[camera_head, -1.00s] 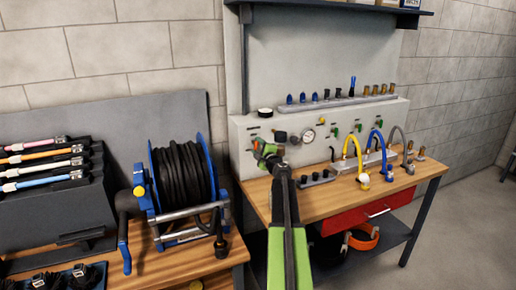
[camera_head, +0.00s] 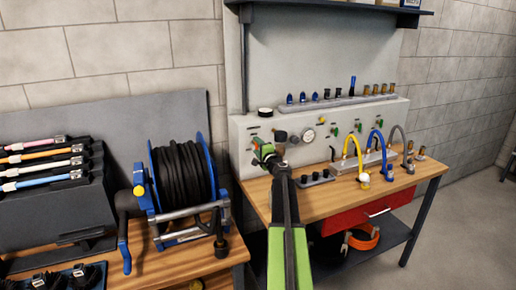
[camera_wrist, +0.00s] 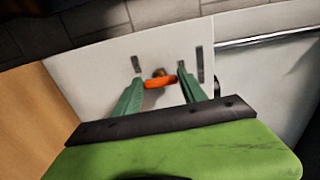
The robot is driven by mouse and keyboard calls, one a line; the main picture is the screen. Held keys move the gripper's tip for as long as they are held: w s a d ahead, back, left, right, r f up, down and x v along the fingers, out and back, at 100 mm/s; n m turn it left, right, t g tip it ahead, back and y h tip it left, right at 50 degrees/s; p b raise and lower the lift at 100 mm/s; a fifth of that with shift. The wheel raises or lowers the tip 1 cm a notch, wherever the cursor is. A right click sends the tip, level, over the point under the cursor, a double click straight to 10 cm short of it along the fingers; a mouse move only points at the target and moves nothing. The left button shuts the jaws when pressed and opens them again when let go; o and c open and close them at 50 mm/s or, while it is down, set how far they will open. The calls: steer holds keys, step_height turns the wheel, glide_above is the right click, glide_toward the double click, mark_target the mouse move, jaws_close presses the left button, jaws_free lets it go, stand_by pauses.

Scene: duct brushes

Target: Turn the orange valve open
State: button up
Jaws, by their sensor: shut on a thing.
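The orange valve (camera_wrist: 160,81) shows in the wrist view as an orange handle with a brass-coloured middle, on the pale panel (camera_wrist: 115,55). It lies roughly level in that view. My gripper (camera_wrist: 157,80) has its two green fingers on either side of the handle, shut on it. In the head view my gripper (camera_head: 266,152) is at the left part of the panel above the bench. The valve is mostly hidden behind my gripper there.
A pressure gauge (camera_head: 308,135) and several small green valves are right of my gripper. Yellow (camera_head: 346,150) and blue (camera_head: 376,145) hoses stand further right on the wooden bench (camera_head: 325,199). A blue hose reel (camera_head: 183,180) stands to the left.

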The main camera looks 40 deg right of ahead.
steer(key=o, duration=1.4)
steer(key=shift+c, duration=0.2)
steer(key=v, duration=1.7)
steer(key=shift+s, duration=0.25)
steer(key=shift+f, duration=0.15)
